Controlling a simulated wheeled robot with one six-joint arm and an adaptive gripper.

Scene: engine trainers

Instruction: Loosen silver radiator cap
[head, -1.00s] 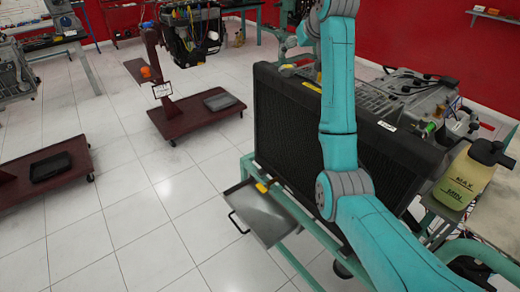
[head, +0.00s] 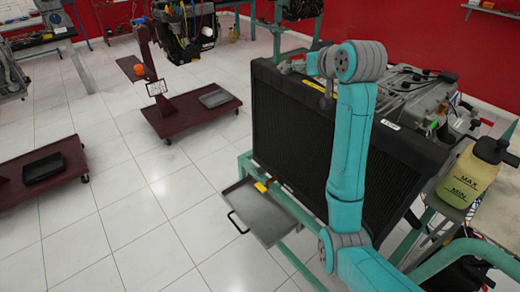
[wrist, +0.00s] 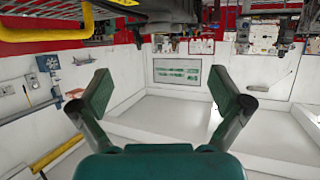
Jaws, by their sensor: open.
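The black radiator (head: 290,125) stands upright on a teal stand at the centre of the head view. A small grey shape (head: 291,67) shows at the left end of its top; I cannot tell whether it is the silver cap or part of my own wrist. I cannot make out the cap clearly in either view. My gripper (wrist: 160,74) is open in the wrist view, with nothing between its fingers but the far wall. My arm passes in front of the radiator, and my gripper is not clearly seen in the head view.
A grey engine (head: 420,90) sits behind the radiator. A yellow fluid bottle (head: 468,178) stands at the right. A metal tray (head: 262,212) juts out below the radiator. A dark red stand (head: 188,118) is at the left, with open tiled floor between.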

